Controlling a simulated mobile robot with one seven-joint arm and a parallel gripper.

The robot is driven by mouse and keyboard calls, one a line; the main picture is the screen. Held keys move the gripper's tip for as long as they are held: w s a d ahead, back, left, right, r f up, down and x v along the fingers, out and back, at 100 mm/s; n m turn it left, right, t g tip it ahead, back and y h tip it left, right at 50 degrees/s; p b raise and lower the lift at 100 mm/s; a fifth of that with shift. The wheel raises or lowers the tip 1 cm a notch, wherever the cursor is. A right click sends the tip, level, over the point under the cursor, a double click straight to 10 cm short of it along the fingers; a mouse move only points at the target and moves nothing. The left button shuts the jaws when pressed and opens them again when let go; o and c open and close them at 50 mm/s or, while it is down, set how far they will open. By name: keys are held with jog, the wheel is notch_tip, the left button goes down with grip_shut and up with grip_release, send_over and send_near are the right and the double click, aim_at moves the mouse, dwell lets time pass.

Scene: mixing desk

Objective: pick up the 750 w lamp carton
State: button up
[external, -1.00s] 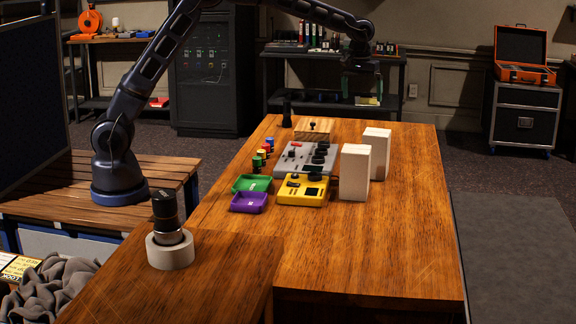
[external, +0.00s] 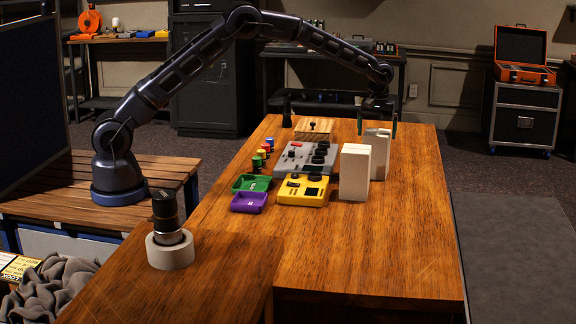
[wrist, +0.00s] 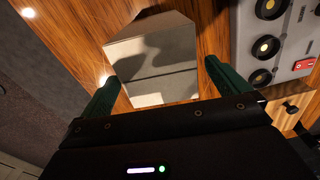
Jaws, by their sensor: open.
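Two plain pale cartons stand upright on the wooden desk; no lettering is readable, so I cannot tell which is the 750 W lamp carton. The nearer carton (external: 354,174) is left and in front of the farther carton (external: 379,143), partly covering it. My gripper (external: 377,127) is open at the top of the farther carton, with one green finger toward each side of it. In the wrist view, pale carton surfaces (wrist: 160,70) show between and beyond the open fingertips (wrist: 162,72). Whether the fingers touch is not clear.
Left of the cartons are a grey control panel (external: 292,160), a yellow control box (external: 302,190), a green tray (external: 251,184) and a purple tray (external: 248,202). A wooden box (external: 312,128) is at the back. The desk's right front (external: 400,240) is clear.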

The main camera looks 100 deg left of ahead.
aim_at(376, 146)
jog(key=shift+d+f, duration=0.15)
jog(key=shift+f, duration=1.4)
jog(key=shift+d+f, duration=0.1)
jog(key=shift+f, duration=1.45)
jog(key=c, duration=0.9)
